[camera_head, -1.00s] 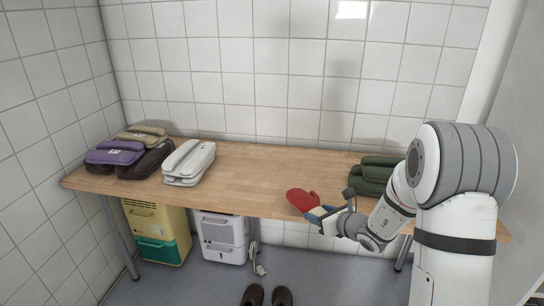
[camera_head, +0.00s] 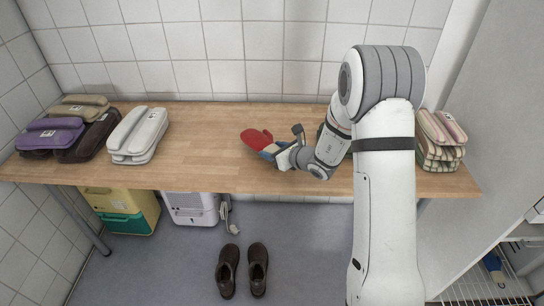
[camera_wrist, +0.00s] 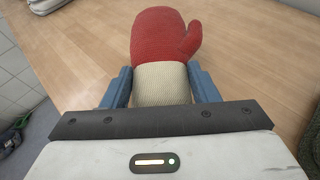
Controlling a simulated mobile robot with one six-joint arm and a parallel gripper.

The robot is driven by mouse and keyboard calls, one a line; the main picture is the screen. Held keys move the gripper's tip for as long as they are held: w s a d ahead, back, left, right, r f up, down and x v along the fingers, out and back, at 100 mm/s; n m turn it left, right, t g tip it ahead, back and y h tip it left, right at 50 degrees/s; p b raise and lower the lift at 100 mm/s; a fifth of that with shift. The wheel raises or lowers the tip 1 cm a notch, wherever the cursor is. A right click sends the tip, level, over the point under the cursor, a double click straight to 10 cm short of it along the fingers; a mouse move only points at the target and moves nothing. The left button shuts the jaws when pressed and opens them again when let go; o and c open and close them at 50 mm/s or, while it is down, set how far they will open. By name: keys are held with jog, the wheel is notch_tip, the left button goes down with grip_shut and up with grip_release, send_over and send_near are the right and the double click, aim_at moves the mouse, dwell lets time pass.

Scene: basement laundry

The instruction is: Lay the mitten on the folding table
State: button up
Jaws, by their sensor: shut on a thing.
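The mitten (camera_head: 257,138) is red with a cream cuff. In the wrist view the mitten (camera_wrist: 160,45) points away from me, thumb to the right, with its cuff between the two blue fingers. My gripper (camera_head: 272,152) is shut on the cuff. The folding table (camera_head: 215,140) has a long wooden top against the tiled wall, and the mitten is over its middle, near the front half. I cannot tell whether the mitten touches the top.
Folded bundles in purple, brown and tan (camera_head: 60,135) and a white one (camera_head: 137,135) lie at the left. A striped stack (camera_head: 440,140) stands at the right end. A green bundle is mostly hidden behind my arm. Shoes (camera_head: 243,270) stand on the floor. The table's left-centre is clear.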

jog(key=shift+s+f+b, duration=0.1)
jog(key=shift+f+b, duration=0.3)
jog(key=shift+f, duration=1.65)
jog(key=o, duration=1.1)
jog(key=shift+r, duration=0.1)
